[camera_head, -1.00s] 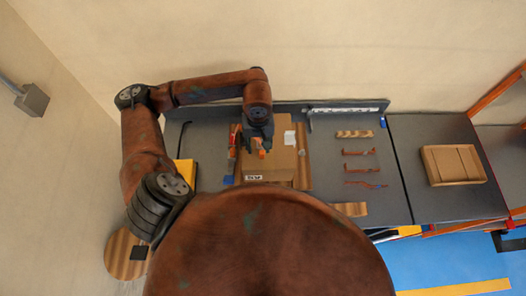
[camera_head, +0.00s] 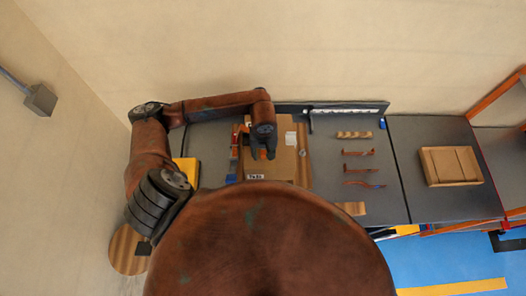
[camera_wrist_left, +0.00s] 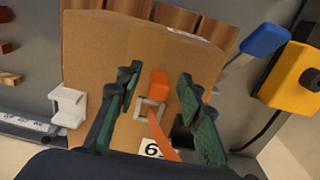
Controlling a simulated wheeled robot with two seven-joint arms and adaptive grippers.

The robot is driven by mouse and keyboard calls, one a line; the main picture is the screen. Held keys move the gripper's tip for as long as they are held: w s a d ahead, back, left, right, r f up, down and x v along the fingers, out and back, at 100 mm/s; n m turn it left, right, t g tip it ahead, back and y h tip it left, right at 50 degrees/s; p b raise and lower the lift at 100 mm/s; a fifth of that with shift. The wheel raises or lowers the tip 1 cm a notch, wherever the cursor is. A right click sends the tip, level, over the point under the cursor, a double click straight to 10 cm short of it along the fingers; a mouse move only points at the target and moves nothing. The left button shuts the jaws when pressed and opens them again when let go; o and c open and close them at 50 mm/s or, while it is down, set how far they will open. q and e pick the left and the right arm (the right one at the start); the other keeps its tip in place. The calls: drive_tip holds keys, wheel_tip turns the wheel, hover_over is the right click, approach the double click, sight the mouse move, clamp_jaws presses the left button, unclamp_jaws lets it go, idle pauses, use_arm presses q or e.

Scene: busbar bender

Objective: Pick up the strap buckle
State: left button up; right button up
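The strap buckle (camera_wrist_left: 148,108) is a small pale square frame with orange strap at it, on top of a brown cardboard box (camera_wrist_left: 95,45). An orange piece (camera_wrist_left: 158,84) lies just beyond it. My left gripper (camera_wrist_left: 158,76) is open, with one dark green finger on each side of the orange piece and buckle; contact is not visible. In the head view the left gripper (camera_head: 263,152) is over the box (camera_head: 285,165), with a bit of orange (camera_head: 263,155) showing between its fingers. The buckle is largely hidden there. My right gripper is not in view.
The box lies on a grey bench (camera_head: 330,190) against a raised back edge. Several bent copper bars (camera_head: 360,169) lie to the right. A wooden tray (camera_head: 450,165) is farther right. A yellow device (camera_wrist_left: 292,75) and a white bracket (camera_wrist_left: 68,106) flank the box.

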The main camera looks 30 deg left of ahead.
use_arm(q)
clamp_jaws()
drive_tip(key=shift+r, duration=0.15)
idle(0.4)
